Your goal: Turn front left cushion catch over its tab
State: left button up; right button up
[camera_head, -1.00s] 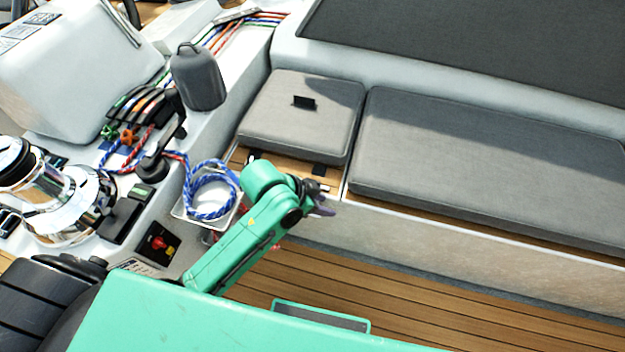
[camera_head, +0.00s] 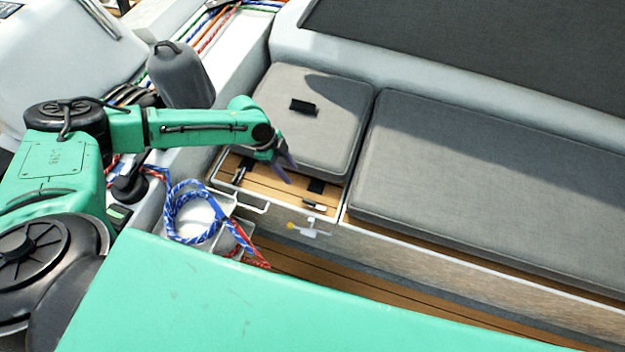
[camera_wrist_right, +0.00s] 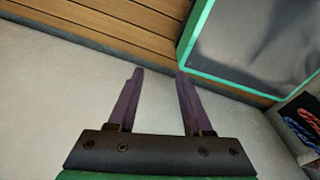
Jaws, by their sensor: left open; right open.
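The small grey cushion (camera_head: 310,135) lies on the wooden bench top (camera_head: 268,186). Two small catches show on the bare strip along its front edge: one at the left (camera_head: 239,175) and one at the right (camera_head: 314,205). A dark tab (camera_head: 316,186) sticks out from under the cushion by the right catch; another dark tab (camera_head: 246,161) is by the left one. Whether either catch lies over its tab is too small to tell. My left gripper (camera_head: 287,167) is open, empty, over the cushion's front edge between the catches. My right gripper (camera_wrist_right: 157,90) is open and empty above a pale surface.
A long grey cushion (camera_head: 480,180) lies to the right. A grey bottle-shaped fender (camera_head: 180,78) stands behind my left arm. A blue coiled rope (camera_head: 183,212) sits in a white holder at the left. A small white fitting (camera_head: 309,228) is on the bench front.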

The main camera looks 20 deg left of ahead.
pick_arm(q)
jog(key=s+d+f, duration=0.2)
send_near(308, 200)
jog(key=x, duration=0.2)
jog(key=b+x, duration=0.1)
jog(key=x, duration=0.5)
jog(key=shift+d+f, duration=0.1)
jog(key=shift+f, duration=0.1)
jog(key=shift+d+f+b, duration=0.15)
jog(key=shift+f+b, duration=0.1)
jog(key=shift+b, duration=0.05)
jog(key=shift+s, duration=0.1)
grip_shut()
pick_arm(e)
jog(key=s, duration=0.1)
jog(key=s+f, duration=0.1)
jog(key=s, duration=0.2)
jog(key=shift+s+a+f, duration=0.1)
jog(key=shift+s+f, duration=0.1)
jog(key=shift+f, duration=0.1)
